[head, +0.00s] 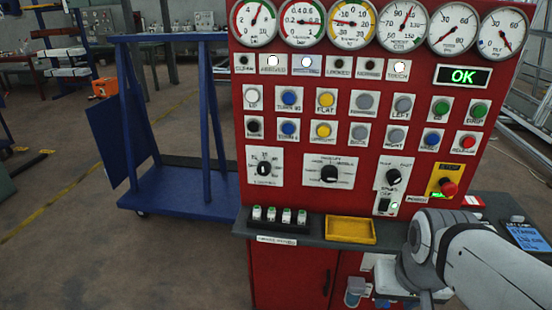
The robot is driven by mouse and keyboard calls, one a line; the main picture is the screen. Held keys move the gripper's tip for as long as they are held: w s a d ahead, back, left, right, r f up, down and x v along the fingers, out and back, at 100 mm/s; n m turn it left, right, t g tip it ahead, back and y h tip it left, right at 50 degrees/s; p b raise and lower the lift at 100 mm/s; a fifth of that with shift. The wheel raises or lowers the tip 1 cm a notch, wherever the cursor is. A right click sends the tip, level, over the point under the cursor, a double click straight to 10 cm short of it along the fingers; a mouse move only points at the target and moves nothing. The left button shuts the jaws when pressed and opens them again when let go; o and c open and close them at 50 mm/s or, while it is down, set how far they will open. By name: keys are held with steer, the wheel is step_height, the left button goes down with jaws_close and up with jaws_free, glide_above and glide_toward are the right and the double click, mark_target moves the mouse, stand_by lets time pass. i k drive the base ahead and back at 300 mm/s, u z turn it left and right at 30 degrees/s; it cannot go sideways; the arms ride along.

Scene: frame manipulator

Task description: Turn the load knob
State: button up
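Three black rotary knobs sit in a row on the red control panel (300,190). The left knob (264,168) is on a white plate with a scale around it. The middle knob (329,173) is on a wider white plate with several marked positions. The right knob (393,177) is on a narrower plate above a small switch. The lettering is too small to tell surely which is the load knob. My arm is at the lower right, in front of the shelf and below the knobs. No gripper fingers can be made out, and nothing touches the knobs.
Round gauges (352,24) line the panel top, with a green OK display (463,76) and rows of buttons below. A red stop button (448,188) sits right of the knobs. A shelf holds a yellow tray (350,230). A blue cart (180,190) stands left; the air before the knobs is clear.

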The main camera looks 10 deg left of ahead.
mark_target(264, 168)
steer(key=u, duration=0.1)
steer(key=i, duration=1)
steer(key=u, duration=0.05)
